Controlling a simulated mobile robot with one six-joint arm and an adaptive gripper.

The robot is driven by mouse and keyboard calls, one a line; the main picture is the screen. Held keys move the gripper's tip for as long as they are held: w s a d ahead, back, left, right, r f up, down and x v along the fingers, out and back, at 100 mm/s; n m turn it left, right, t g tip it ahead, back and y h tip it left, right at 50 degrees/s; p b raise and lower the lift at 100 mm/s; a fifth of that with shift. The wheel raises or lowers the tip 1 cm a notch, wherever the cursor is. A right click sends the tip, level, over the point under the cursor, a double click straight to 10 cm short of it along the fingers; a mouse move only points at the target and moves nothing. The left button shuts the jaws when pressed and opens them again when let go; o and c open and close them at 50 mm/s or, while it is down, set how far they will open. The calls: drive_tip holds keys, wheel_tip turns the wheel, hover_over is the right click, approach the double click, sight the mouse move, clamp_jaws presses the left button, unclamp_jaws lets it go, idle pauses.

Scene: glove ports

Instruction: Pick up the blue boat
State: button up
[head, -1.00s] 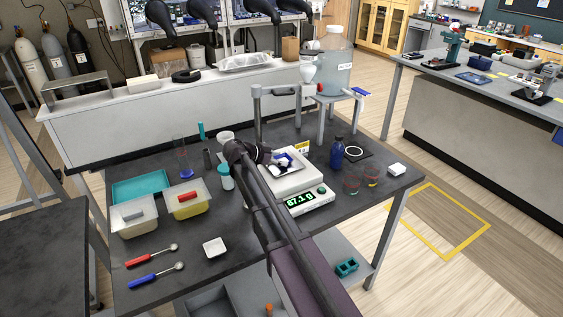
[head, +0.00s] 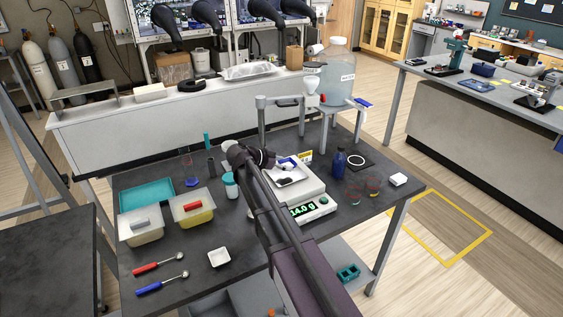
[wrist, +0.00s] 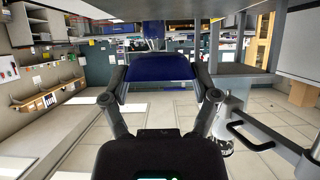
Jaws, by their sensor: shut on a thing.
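The blue boat (head: 287,162) is at the end of my arm, over the pan of the white balance (head: 313,196). In the wrist view it is a wide dark blue shape (wrist: 158,70) between my two fingers. My gripper (wrist: 158,86) is shut on it. In the head view the gripper (head: 280,164) is partly hidden by my own wrist. I cannot clearly see the gap between boat and pan. The balance display (head: 308,208) is lit green and seems to read 14.0 g.
A blue bottle (head: 339,165) and glass beakers (head: 372,187) stand right of the balance. A large jug (head: 338,75) stands behind.

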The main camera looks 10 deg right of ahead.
drive_tip(key=s+r+p, duration=0.1)
drive_tip(key=s, duration=1.3)
drive_tip(key=shift+s+d+r, duration=0.15)
drive_tip(key=shift+s, duration=0.05)
